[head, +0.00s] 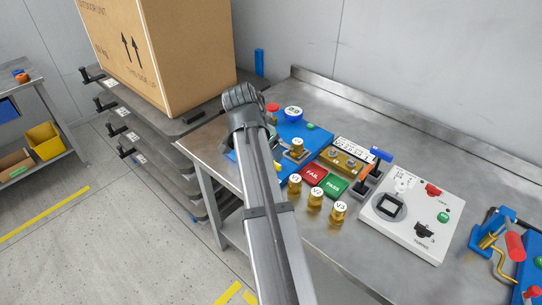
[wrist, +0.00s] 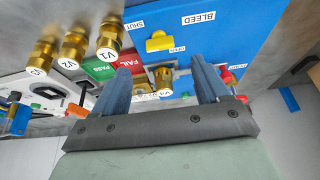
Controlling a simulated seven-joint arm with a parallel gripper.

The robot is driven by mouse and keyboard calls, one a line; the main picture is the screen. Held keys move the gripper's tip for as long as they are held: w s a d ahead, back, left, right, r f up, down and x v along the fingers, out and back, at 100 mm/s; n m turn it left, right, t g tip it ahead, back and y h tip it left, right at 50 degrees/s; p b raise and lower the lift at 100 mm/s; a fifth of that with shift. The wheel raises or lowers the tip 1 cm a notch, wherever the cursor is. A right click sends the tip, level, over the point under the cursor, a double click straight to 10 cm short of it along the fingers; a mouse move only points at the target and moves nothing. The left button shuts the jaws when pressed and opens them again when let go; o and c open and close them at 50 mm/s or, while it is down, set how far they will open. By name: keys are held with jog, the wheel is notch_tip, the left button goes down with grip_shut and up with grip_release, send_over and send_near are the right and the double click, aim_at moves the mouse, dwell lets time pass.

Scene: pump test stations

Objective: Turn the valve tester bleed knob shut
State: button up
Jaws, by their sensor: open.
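The blue valve tester (wrist: 215,38) fills the upper middle of the wrist view. Its yellow bleed knob (wrist: 159,42) sits under the BLEED label, between the SHUT mark at upper left and the OPEN mark at lower right. The knob's bar lies roughly level in the picture; I cannot tell which mark it points to. My gripper (wrist: 161,66) is open and empty, apart from the knob, which appears just beyond the gap between the fingertips.
A brass valve with a white cap (wrist: 164,82) stands on the tester, between the fingers in the picture. Brass valves V1 (head: 295,184), V2 (head: 315,196) and V3 (head: 338,211) stand near the red FAIL (head: 313,173) and green PASS (head: 334,186) blocks. A large carton (head: 165,50) stands left.

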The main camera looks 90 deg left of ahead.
jog(key=shift+v, duration=2.7)
